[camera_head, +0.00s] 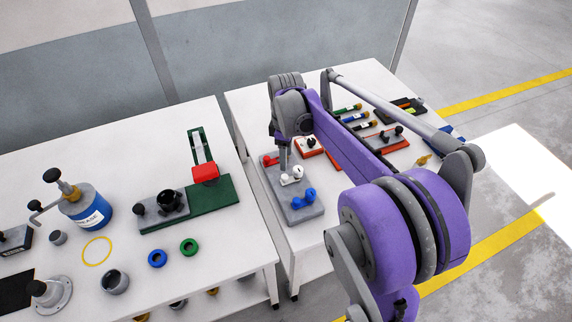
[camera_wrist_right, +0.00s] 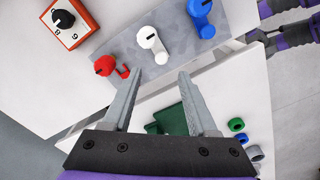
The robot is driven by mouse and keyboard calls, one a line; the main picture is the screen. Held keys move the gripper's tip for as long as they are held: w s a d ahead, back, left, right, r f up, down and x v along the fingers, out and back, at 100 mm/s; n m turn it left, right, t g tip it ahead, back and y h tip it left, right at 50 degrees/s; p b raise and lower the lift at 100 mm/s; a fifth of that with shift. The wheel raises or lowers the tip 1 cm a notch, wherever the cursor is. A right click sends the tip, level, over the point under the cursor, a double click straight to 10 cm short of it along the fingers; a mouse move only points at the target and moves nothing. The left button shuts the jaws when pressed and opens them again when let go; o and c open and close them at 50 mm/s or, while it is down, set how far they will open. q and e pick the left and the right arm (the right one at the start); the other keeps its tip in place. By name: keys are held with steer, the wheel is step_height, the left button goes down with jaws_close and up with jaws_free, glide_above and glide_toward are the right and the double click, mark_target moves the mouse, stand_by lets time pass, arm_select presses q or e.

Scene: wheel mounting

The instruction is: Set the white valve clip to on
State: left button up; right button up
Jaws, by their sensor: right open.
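The white valve clip (camera_head: 292,176) sits in the middle of a grey plate (camera_head: 294,218) on the right table. My right gripper (camera_head: 284,160) is over the plate, close to the white clip. In the wrist view its open, empty fingers (camera_wrist_right: 160,76) point toward the white clip, apart from it. My left gripper is not in view.
An orange-red box with a black knob (camera_wrist_right: 66,20) lies beside the plate. Several tools and boxes fill the right table's back. The left table holds a green stand with a red block (camera_head: 206,174), a blue canister (camera_head: 88,210) and rings. A gap separates the tables.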

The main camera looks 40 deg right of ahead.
steer(key=shift+r, duration=1.6)
